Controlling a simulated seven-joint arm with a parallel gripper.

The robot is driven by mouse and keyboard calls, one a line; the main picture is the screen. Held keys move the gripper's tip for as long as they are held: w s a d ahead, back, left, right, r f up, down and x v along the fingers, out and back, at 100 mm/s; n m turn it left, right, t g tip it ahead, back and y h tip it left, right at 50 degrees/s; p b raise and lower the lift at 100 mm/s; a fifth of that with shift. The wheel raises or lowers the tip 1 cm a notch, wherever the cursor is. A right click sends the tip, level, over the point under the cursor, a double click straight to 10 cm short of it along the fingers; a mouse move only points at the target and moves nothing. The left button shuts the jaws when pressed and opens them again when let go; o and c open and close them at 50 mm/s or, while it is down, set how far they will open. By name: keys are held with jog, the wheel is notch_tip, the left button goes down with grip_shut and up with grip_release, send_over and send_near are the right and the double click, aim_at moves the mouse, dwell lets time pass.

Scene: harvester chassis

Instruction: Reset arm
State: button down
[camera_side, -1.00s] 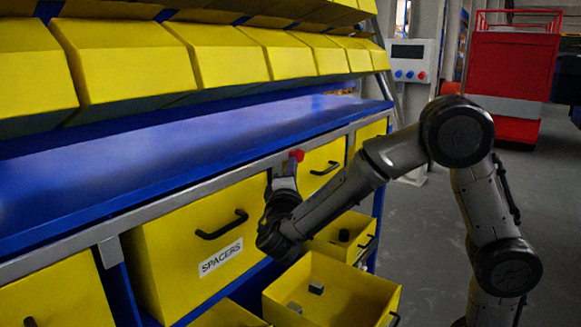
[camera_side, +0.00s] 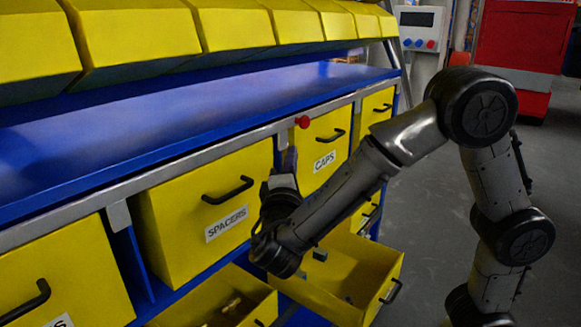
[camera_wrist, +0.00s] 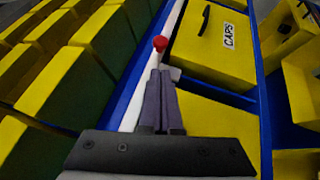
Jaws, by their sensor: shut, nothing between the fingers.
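My gripper (camera_side: 286,162) is in front of the bench's front rail, between the drawer labelled SPACERS (camera_side: 190,215) and the drawer labelled CAPS (camera_side: 318,150). Its fingers point up and are shut with nothing between them. In the wrist view my gripper (camera_wrist: 161,75) shows its two fingers side by side. A red knob (camera_side: 303,122) on the rail is just beyond the fingertips; the red knob also shows in the wrist view (camera_wrist: 160,43), and I cannot tell whether they touch.
A blue worktop (camera_side: 190,120) lies above the drawers, under a row of yellow bins (camera_side: 135,40). Below, an open yellow drawer (camera_side: 368,265) with small grey parts sticks out near my forearm. Open floor (camera_side: 430,195) lies to the right.

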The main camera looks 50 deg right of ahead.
jog(key=s+d+r+m+g, duration=0.45)
jog(key=s+d, duration=0.25)
jog(key=d, duration=0.3)
jog(key=s+d+f+m+g+y, duration=0.2)
jog(key=s+d+f+g+y, duration=0.1)
jog(key=s, duration=0.3)
jog(key=s+d+f+m+g+y, duration=0.2)
jog(key=s+d+f+m+g, duration=0.15)
jog(key=s, duration=0.25)
jog(key=s+a+f+t+y, duration=0.2)
jog(key=s+a+f+y, duration=0.2)
jog(key=s+f, duration=0.1)
jog(key=w+a+f+n+t+y, duration=0.1)
jog(key=w+a+f+t+y, duration=0.1)
jog(key=a+y, duration=0.6)
jog(key=a+f+t, duration=0.1)
jog(key=a+t, duration=0.1)
jog(key=a, duration=0.2)
jog(key=shift+w+a+f+n, duration=0.2)
jog(key=shift+n, duration=0.1)
